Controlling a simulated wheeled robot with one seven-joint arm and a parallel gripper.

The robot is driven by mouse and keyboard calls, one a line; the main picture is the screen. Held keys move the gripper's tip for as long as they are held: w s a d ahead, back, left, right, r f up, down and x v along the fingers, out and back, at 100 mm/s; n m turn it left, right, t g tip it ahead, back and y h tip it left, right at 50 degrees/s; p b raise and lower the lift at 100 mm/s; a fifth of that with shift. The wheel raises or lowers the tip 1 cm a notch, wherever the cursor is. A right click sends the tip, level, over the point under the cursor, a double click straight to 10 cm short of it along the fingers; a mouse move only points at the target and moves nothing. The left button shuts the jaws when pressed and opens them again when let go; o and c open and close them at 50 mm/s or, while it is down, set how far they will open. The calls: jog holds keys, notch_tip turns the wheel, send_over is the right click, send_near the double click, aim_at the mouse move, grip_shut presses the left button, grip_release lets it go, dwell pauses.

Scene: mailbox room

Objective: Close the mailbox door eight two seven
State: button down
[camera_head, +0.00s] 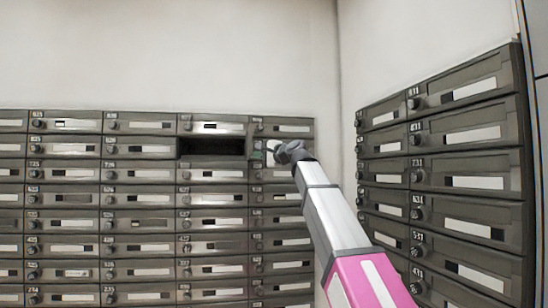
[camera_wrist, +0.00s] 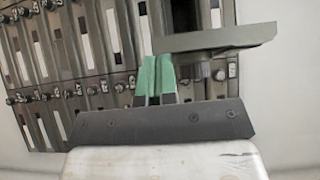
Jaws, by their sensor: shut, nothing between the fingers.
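One mailbox compartment (camera_head: 211,147) stands open as a dark hole in the second visible row of the back wall. Its grey door (camera_head: 256,143) appears swung out at the hole's right side, seen nearly edge-on. In the wrist view a grey panel (camera_wrist: 215,38), apparently this door, juts across close to the fingers, with a dark round knob below it. My gripper (camera_wrist: 157,78) has green fingertips together and empty, just left of and below the panel. In the head view my gripper (camera_head: 268,151) is right of the hole, beside the door. Contact cannot be told. The door's number is not readable.
Closed grey mailbox doors with knobs and white labels fill the back wall (camera_head: 140,198) around the hole. A second bank of closed mailboxes (camera_head: 450,180) stands on the right wall, near my arm. The space in front of the left mailboxes is clear.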

jog(key=w+a+m+t+h, duration=0.2)
jog(key=a+m+t, duration=0.1)
jog(key=a, duration=2.3)
jog(key=shift+f+x, duration=0.15)
jog(key=shift+x, duration=5.8)
jog(key=shift+f+x, duration=0.1)
jog(key=shift+x, duration=5.85)
jog(key=shift+s, duration=0.1)
